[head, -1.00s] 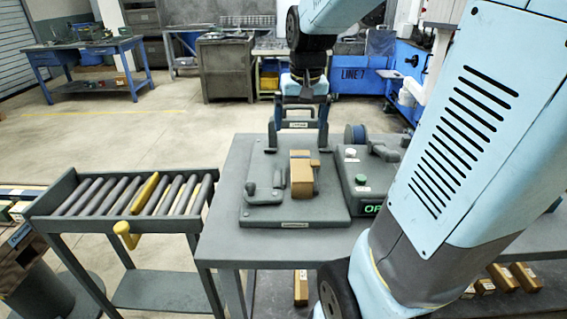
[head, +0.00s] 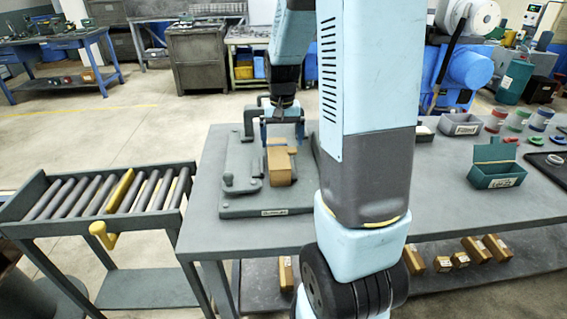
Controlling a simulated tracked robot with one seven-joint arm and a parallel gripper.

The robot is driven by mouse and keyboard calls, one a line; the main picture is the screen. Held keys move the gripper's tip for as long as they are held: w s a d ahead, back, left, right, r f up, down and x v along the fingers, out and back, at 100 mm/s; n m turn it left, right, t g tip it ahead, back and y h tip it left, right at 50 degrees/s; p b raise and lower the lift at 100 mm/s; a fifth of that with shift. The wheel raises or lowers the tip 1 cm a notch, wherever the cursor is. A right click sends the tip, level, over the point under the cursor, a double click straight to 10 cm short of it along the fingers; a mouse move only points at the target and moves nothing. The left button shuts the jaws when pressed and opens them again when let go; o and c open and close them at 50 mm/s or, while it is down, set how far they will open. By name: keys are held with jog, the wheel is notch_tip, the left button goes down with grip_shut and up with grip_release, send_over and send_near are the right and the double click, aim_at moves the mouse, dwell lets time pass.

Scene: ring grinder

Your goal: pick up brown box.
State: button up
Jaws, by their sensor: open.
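A brown box (head: 279,166) stands upright on a grey fixture plate (head: 237,206) on the grey table. My gripper (head: 283,128) points down just behind the box in the head view, above the rear of the fixture. Its jaws are open, and nothing shows between them. I cannot tell the exact gap between the fingertips and the box. My arm hides the area to the right of the fixture.
A roller conveyor (head: 95,200) with a yellow roller stands left of the table. A green open box (head: 496,170) and small trays lie on the right. Several small brown boxes (head: 470,250) lie on the shelf below. The table's right front is bare.

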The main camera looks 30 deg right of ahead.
aim_at(283, 152)
jog(key=shift+s+f, duration=0.15)
jog(key=shift+f, duration=1.7)
jog(key=shift+s+f, duration=0.1)
jog(key=shift+f, duration=1.7)
jog(key=c, duration=0.6)
